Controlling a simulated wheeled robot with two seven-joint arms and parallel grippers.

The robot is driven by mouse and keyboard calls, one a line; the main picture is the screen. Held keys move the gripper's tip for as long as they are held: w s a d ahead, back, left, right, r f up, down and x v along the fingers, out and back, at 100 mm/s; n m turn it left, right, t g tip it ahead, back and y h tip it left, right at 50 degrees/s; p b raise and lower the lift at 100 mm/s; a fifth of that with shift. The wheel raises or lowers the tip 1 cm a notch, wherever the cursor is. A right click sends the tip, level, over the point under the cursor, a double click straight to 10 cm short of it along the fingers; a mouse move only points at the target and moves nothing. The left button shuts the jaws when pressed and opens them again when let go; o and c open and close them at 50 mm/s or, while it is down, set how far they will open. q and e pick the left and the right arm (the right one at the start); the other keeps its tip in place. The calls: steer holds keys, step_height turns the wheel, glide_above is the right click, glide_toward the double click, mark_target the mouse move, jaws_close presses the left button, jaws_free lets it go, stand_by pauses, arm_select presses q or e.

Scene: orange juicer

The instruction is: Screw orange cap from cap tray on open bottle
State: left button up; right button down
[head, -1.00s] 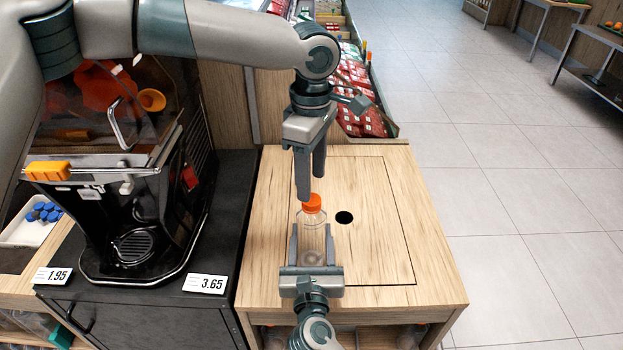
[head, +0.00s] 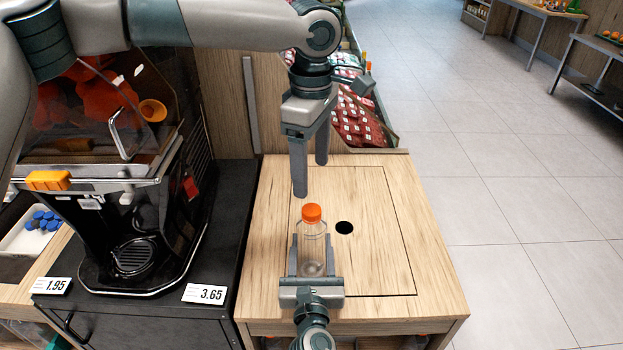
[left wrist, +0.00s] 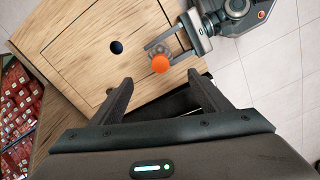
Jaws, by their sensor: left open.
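A clear bottle (head: 312,252) stands upright over the wooden counter with an orange cap (head: 312,212) on its top. The cap also shows in the left wrist view (left wrist: 160,64). My right gripper (head: 311,238) comes from the front, with one finger on each side of the bottle, closed on its body. My left gripper (head: 311,180) is open and empty, above and behind the cap, apart from it. In the left wrist view its fingers (left wrist: 160,79) are spread, with the cap beyond them. How tightly the cap sits cannot be told.
The wooden counter (head: 375,255) has a round dark hole (head: 344,228) right of the bottle. A black juicer (head: 135,215) stands left. A white tray (head: 22,240) with several blue caps (head: 43,220) is at the far left. Red packages (head: 355,120) lie behind the counter.

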arm_select(q)
step_height(320, 180, up, 7)
stand_by(0.3)
arm_select(e)
steer(key=c, duration=0.7)
jaws_free()
steer(key=shift+s, duration=0.15)
arm_select(q)
steer(key=shift+f+b, duration=1.3)
steer(key=shift+b, duration=0.05)
arm_select(e)
steer(key=shift+s, duration=8.6)
